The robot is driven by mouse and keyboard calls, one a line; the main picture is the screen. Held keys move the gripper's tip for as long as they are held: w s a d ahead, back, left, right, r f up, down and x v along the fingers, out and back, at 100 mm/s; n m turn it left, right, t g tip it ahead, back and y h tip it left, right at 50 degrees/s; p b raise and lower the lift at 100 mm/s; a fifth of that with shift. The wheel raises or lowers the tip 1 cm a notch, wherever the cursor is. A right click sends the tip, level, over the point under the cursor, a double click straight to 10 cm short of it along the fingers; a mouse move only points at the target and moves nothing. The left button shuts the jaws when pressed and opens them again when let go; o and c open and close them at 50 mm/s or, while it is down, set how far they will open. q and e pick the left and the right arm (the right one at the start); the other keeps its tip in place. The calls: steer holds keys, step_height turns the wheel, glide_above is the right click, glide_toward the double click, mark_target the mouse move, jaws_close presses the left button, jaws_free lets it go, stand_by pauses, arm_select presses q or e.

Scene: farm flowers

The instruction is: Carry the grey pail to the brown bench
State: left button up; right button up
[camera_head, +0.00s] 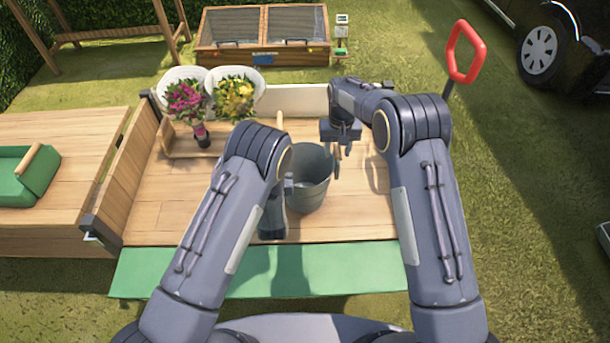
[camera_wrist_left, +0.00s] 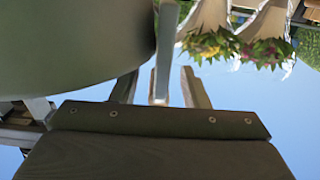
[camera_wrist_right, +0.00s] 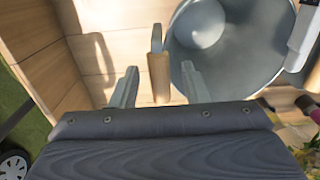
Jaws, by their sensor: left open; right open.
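The grey pail (camera_head: 312,188) stands upright on the wooden bed of a cart, partly hidden by my left arm. My right gripper (camera_head: 342,148) is open at the pail's right rear side. In the right wrist view its fingers (camera_wrist_right: 160,90) are spread on either side of the pail handle's wooden grip (camera_wrist_right: 159,75), beside the pail's open mouth (camera_wrist_right: 235,65). My left gripper (camera_wrist_left: 160,90) is open low beside the pail's left side; the pail's wall (camera_wrist_left: 75,45) fills that view's upper left. A wooden bench-like top (camera_head: 75,135) is at left; I cannot tell whether it is the brown bench.
Two flower bouquets in white wraps (camera_head: 236,95) stand behind the pail, left of it. A green tote (camera_head: 25,175) lies on the left wooden top. A raised board (camera_head: 120,180) edges the cart bed. A red handle (camera_head: 465,52) stands at right. Grass lies around.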

arm_select(q)
steer(key=shift+w, duration=1.4)
arm_select(e)
steer(key=shift+f, duration=1.35)
arm_select(q)
jaws_close()
arm_select(e)
jaws_close()
